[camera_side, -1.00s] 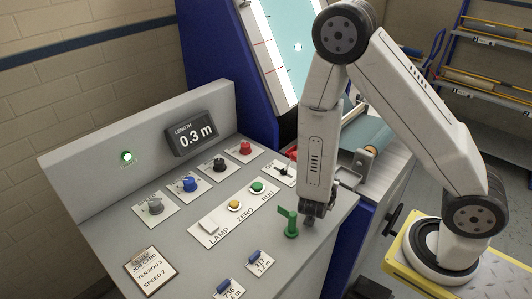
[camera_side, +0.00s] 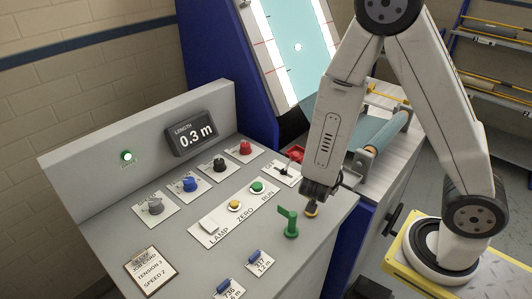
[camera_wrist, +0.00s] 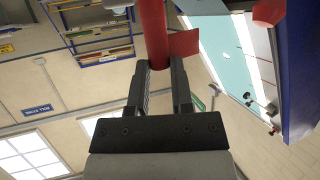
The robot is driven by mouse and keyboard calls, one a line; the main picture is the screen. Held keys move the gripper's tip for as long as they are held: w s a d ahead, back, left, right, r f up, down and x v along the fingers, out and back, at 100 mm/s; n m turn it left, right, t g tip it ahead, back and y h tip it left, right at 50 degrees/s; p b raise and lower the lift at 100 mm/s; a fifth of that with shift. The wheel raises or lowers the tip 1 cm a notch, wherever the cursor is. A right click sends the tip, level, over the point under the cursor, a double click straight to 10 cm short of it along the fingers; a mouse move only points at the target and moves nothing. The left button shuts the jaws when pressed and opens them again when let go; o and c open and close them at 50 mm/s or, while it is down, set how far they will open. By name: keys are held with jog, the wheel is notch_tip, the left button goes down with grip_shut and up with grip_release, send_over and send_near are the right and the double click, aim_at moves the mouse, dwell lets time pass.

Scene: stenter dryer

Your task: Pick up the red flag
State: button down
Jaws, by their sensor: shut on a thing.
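In the wrist view, my gripper (camera_wrist: 160,68) is shut on a red post with a flat tab at its side, the red flag (camera_wrist: 154,32). In the side view, my gripper (camera_side: 318,188) points down above the right part of the grey console. The flag is hard to make out there. A green flag (camera_side: 290,221) stands upright on the console just left of and below my gripper.
The sloping console (camera_side: 170,235) carries several knobs, buttons and a small lever (camera_side: 288,167). Two blue-handled tags (camera_side: 254,256) lie near its front edge. A red part (camera_side: 296,153) shows beside my arm. A roller (camera_side: 385,132) lies to the right.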

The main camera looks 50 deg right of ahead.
jog(key=shift+r, duration=2.45)
jog(key=shift+w, duration=0.1)
